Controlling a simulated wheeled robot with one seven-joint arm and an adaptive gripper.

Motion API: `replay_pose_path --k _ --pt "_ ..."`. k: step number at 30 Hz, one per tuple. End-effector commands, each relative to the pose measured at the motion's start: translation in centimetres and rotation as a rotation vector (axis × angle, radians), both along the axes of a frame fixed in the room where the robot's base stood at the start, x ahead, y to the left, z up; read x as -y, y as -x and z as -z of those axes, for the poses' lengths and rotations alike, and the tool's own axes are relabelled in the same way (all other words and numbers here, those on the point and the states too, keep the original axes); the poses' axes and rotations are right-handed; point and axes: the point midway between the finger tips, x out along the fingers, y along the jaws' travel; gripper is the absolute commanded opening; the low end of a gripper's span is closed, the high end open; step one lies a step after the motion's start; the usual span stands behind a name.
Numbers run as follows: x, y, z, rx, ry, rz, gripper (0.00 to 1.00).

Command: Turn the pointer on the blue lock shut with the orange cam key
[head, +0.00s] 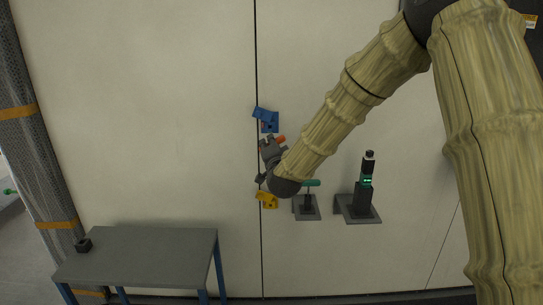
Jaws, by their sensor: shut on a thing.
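The blue lock (266,117) is fixed on the pale wall panel beside the vertical seam, just above my gripper. Its pointer is too small to make out. My gripper (269,146) is just below the lock and is shut on the orange cam key (280,139). Only a short orange part of the key shows at the gripper's upper right; the rest is hidden by the fingers. I cannot tell whether the key touches the lock.
A yellow lock (268,200) sits lower on the seam. A teal-handled tool (311,183) stands in a grey wall bracket (307,213). A black device with green lights (366,181) stands on another bracket. A grey table (150,255) at lower left holds a small black block (83,245).

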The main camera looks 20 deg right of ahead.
Motion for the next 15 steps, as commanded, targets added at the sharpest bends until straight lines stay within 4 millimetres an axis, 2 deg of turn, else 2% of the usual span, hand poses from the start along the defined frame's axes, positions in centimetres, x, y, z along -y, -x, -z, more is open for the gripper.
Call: replay_pose_path --k 2,15 --pt "-0.1 -0.3 0.5 0.013 -0.048 0.001 0.0" --pt "-1.3 -1.9 0.7 0.081 -0.298 0.001 0.0"
